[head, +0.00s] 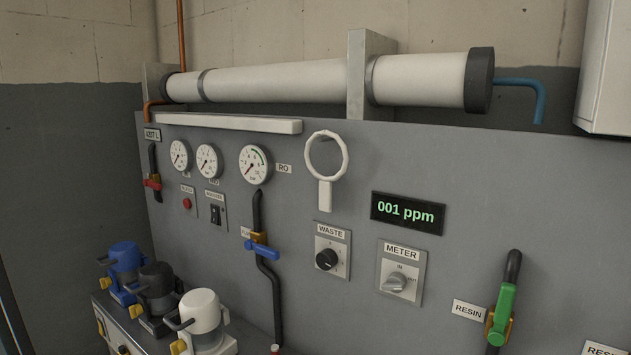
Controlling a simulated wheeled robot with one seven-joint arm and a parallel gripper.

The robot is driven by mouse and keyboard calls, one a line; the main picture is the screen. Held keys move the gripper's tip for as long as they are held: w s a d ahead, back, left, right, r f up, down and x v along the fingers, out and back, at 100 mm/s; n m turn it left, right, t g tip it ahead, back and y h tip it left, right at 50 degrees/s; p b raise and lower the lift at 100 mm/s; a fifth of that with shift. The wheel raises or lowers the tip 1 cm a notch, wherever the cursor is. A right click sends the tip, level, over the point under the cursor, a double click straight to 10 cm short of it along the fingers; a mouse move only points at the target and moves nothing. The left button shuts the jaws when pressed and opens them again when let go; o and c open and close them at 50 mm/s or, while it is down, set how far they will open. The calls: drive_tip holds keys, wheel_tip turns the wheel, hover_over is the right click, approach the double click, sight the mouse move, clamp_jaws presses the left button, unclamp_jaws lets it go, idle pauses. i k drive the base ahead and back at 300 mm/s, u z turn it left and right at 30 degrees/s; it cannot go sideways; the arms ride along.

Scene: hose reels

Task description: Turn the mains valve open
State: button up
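No label reading "mains" can be made out in the head view. A valve with a red lever (153,184) sits on a short black pipe at the panel's far left, its lever lying across the pipe. A valve with a blue lever (262,249) and brass body sits on a black pipe near the middle, its lever also across the pipe. My gripper is not in view.
The grey panel (330,290) carries several gauges, a WASTE knob (326,260), a METER knob (398,282) and a display (408,212) reading 001 ppm. A white ring-topped tool (326,165) is on the panel. Blue, black and white canisters (202,318) stand lower left. A white cylinder (270,82) lies above.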

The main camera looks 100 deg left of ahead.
sight(147, 183)
drive_tip(key=i, duration=0.3)
drive_tip(key=u, duration=4.45)
drive_tip(key=i, duration=0.7)
drive_tip(key=u, duration=1)
drive_tip(key=i, duration=2.25)
drive_tip(key=z, duration=1.35)
drive_tip(key=i, duration=0.45)
drive_tip(key=z, duration=0.3)
